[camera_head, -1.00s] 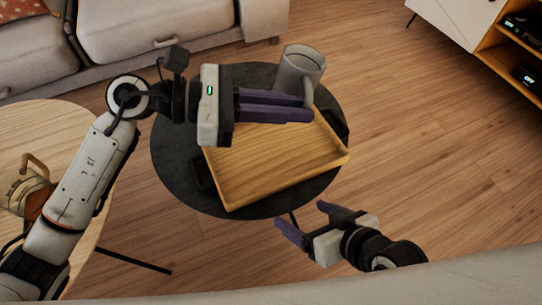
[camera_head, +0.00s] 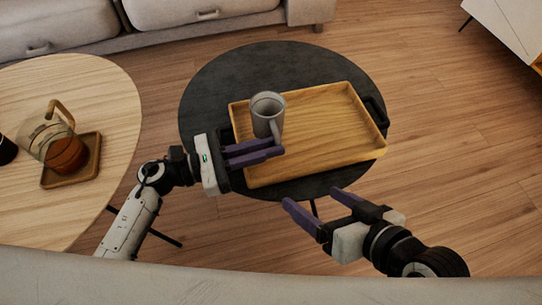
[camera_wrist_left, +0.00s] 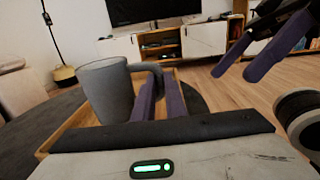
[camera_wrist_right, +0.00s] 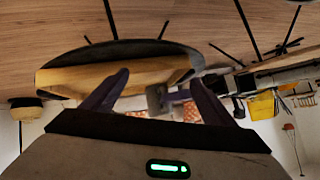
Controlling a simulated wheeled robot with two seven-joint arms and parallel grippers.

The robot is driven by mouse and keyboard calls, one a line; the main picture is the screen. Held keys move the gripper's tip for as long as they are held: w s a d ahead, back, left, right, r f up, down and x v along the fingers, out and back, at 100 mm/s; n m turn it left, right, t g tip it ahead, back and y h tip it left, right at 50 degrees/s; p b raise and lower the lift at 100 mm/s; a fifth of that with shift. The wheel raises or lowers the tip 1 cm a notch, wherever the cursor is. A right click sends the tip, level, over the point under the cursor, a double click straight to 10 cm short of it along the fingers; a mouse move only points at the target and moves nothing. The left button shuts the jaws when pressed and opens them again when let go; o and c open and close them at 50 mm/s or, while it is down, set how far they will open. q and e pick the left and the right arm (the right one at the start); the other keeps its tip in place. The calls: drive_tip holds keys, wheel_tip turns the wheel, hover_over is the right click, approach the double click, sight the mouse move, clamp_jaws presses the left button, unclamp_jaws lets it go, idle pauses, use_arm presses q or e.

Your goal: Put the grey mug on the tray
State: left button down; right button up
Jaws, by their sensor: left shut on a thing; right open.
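The grey mug (camera_head: 268,118) is upright over the left part of the wooden tray (camera_head: 335,125). I cannot tell whether its base touches the tray floor. My left gripper (camera_head: 282,148) is shut on the mug's handle, at the mug's near right side. In the left wrist view the mug (camera_wrist_left: 106,92) stands left of the fingers, with the tray rim (camera_wrist_left: 62,130) around it. My right gripper (camera_head: 311,198) is open and empty, in front of the tray's near edge. The right wrist view shows the tray (camera_wrist_right: 75,80) beyond its open fingers.
The tray lies on a round black table (camera_head: 215,95), with bare tabletop behind it. A round wooden table (camera_head: 105,85) at left holds a glass jug (camera_head: 45,140) on a small wooden tray (camera_head: 88,160). A grey sofa (camera_head: 75,22) stands behind.

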use_arm(q)
wheel_tip(320, 180, down, 3)
drive_tip(key=shift+f+b, duration=0.1)
drive_tip(key=shift+b, duration=0.7)
drive_tip(key=shift+f, duration=0.25)
drive_tip(key=shift+r, duration=0.1)
use_arm(e)
drive_tip(key=shift+a+r+t+y, duration=0.3)
drive_tip(key=shift+a+r+y, duration=0.1)
drive_tip(key=shift+r, duration=0.4)
use_arm(q)
drive_tip(key=c, duration=1.8)
unclamp_jaws()
drive_tip(key=shift+f, duration=0.25)
use_arm(e)
drive_tip(key=shift+f, duration=0.1)
